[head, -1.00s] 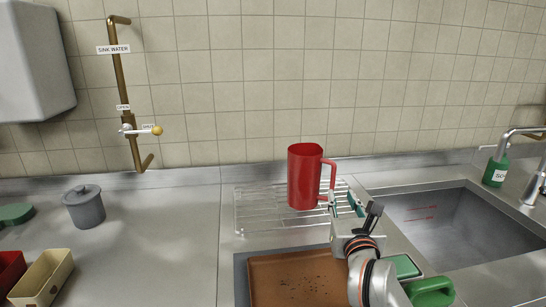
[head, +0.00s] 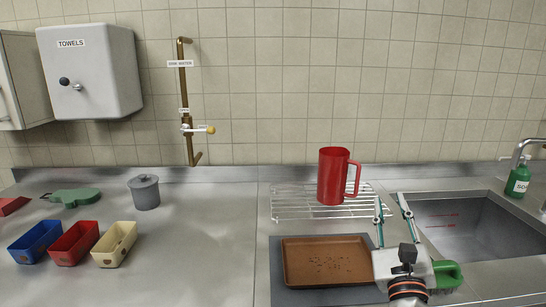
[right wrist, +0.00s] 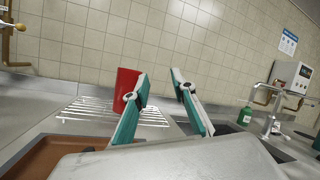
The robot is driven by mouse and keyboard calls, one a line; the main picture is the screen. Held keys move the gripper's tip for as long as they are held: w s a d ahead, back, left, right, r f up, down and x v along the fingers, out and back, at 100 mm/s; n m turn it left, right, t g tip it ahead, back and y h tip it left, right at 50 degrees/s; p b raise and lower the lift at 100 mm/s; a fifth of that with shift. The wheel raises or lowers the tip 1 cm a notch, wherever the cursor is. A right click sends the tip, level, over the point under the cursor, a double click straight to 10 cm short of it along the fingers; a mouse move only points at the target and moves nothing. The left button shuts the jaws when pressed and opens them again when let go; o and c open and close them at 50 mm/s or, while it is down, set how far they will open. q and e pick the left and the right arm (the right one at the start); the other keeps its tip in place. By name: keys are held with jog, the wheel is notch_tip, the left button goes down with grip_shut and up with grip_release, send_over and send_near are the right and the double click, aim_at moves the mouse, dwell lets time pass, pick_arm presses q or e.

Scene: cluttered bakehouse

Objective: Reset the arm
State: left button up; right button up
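My right gripper (head: 392,207) stands in front of the wire rack, at the left side of the sink. Its two teal fingers are spread apart with nothing between them, which also shows in the right wrist view (right wrist: 160,85). A red jug (head: 333,176) stands upright on the rack, its handle facing right. It is left of and behind the gripper, apart from it in the head view. In the right wrist view the red jug (right wrist: 126,83) is partly hidden behind the left finger. My left gripper is not in view.
A wire rack (head: 289,205) and a brown tray (head: 325,262) lie left of the right arm. The sink (head: 455,232) is to the right, with a green soap bottle (head: 517,182) behind it. A grey pot (head: 145,192) and small bins (head: 74,243) stand left. The counter's middle is clear.

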jog(key=s+a+r+n+t+y, duration=0.2)
jog(key=s+a+n+y, duration=0.8)
jog(key=n, duration=0.9)
jog(key=s+a+f+n+g+y, duration=0.1)
jog(key=s+f+n+g, duration=0.1)
jog(key=f+n+g, duration=0.55)
jog(key=s+a+f+n+g, duration=0.1)
jog(key=s+f+n+g, duration=0.15)
jog(key=f+n, duration=0.9)
jog(key=s+d+f+n+g+h, duration=0.1)
jog(key=s+d+f+g+h, duration=0.1)
jog(key=s+d+f+h, duration=0.35)
jog(key=s+d+f+g+h, duration=0.3)
jog(key=d+f, duration=0.3)
jog(key=d, duration=0.4)
jog(key=s+d+f+n+g+h, duration=0.1)
jog(key=s+d+f+g+h, duration=0.1)
jog(key=s+d+f+h, duration=0.45)
jog(key=w+a+f+m+t+y, duration=0.2)
jog(key=w+a+f+t+y, duration=0.1)
jog(key=a+f+y, duration=0.7)
jog(key=shift+w+a+f+m+t, duration=0.45)
jog(key=shift+a+f, duration=1.1)
jog(key=shift+a, duration=1.15)
